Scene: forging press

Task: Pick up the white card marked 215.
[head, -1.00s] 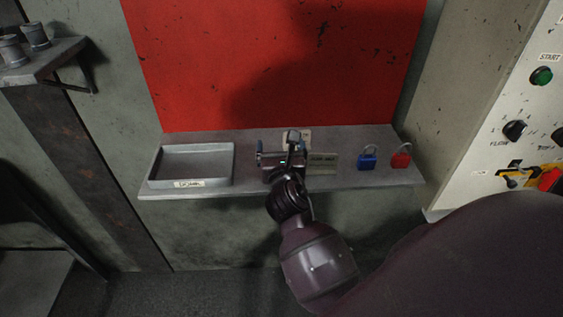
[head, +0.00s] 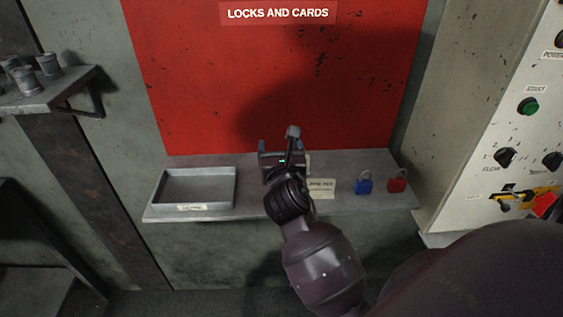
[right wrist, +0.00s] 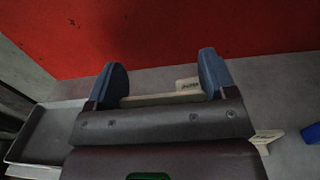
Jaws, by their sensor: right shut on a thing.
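My right gripper (head: 278,143) is over the middle of the shelf, in front of the red board. Another pale card with dark print (right wrist: 188,84) shows behind the right finger. I cannot read 215 on any card. My left gripper is out of view.
A grey open tray (head: 195,171) sits on the shelf's left part. A blue padlock (head: 364,184) and a red padlock (head: 397,182) stand at the right. The control panel (head: 500,110) rises at the right. A side shelf with metal cups (head: 48,66) is at the upper left.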

